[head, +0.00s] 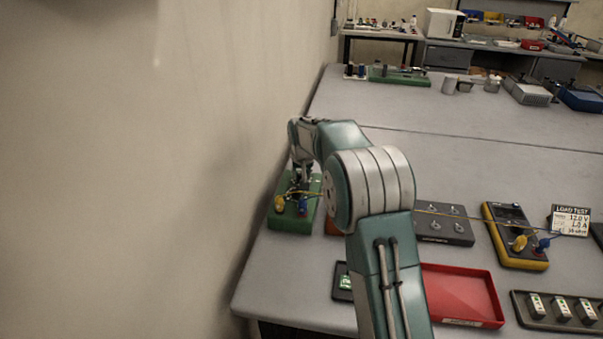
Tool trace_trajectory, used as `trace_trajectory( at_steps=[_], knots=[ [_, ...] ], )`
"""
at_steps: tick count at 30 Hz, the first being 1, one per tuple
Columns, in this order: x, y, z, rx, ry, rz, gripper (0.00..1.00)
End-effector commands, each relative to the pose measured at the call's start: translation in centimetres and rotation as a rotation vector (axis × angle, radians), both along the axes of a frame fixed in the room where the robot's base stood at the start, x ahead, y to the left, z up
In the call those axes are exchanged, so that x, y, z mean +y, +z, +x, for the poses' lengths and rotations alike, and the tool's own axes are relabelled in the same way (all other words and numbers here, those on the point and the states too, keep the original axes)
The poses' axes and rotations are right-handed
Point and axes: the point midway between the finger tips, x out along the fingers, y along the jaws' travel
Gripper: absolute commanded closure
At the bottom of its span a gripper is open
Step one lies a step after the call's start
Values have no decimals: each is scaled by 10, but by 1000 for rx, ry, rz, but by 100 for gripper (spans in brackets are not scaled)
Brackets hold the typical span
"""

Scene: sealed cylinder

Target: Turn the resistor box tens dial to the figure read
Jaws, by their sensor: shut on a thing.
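A dark grey box (443,226) with several small knobs on top sits right of my arm, partly hidden by it; it looks like the resistor box, but its dial figures are too small to read. My gripper (300,186) points down over a green box (285,220) by the wall. It is shut on a small part at the green box's top, which the fingers hide. A yellow plug (279,203) and a blue plug (303,205) stand in the green box. A card (570,220) reads LOAD TEST, 12.0 V, 1.0 A; its lowest line is unclear.
A yellow-edged meter (515,237) with yellow and blue plugs stands at the right. A thin yellow lead crosses the grey box. A red tray (462,297) and a dark rack (560,312) lie nearer. The wall (200,150) is close left. The table's middle is clear.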

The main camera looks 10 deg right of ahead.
Motion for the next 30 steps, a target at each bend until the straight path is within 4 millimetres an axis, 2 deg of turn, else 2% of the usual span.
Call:
trace_trajectory(
  at_steps=[15,30],
  knots=[
    [2,-4,-1,8,-417,0,100],
    [3,-5,-1,10,-558,1,100]
  ],
)
